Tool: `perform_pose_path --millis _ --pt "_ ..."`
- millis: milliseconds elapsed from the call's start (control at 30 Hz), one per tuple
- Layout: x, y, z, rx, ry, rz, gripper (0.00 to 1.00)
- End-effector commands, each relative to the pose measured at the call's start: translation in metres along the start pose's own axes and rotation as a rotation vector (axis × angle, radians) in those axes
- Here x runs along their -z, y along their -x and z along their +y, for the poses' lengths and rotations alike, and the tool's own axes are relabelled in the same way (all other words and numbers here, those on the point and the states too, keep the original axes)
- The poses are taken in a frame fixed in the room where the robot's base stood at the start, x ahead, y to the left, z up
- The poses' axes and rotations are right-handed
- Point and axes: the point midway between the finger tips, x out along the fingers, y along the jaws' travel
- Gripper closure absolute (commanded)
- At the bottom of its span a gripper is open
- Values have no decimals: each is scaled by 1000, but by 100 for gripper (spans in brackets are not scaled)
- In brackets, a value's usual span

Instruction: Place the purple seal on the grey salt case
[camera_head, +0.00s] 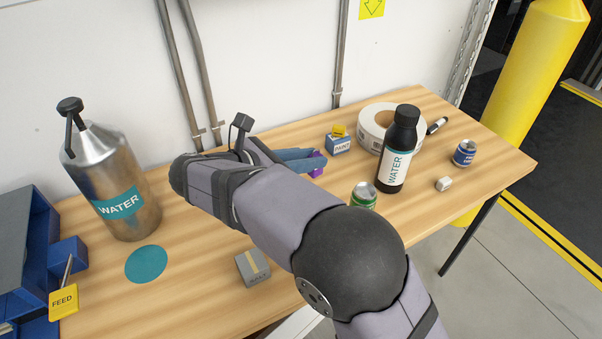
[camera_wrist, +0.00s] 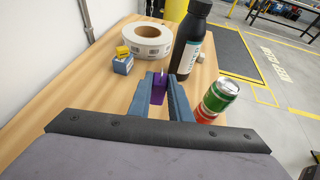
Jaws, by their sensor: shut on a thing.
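The purple seal (camera_head: 318,169) is between the blue-grey fingers of my gripper (camera_head: 310,161), above the middle of the table. In the wrist view the seal (camera_wrist: 158,94) shows purple between the two fingertips of my gripper (camera_wrist: 161,86), which is shut on it. A small grey case (camera_head: 253,268) with a tan strip across its top stands near the table's front edge, left of my arm's elbow. My gripper is behind it and to its right, well apart. Any label on the case cannot be read. The case is not in the wrist view.
A blue bin (camera_head: 28,240) is far left. Table around the grey case is mostly clear.

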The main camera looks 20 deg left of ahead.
Motion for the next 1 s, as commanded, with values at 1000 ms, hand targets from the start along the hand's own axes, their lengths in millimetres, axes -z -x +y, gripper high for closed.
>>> perform_pose_path --millis 1000 --pt "10 245 -18 -421 182 -2 100"
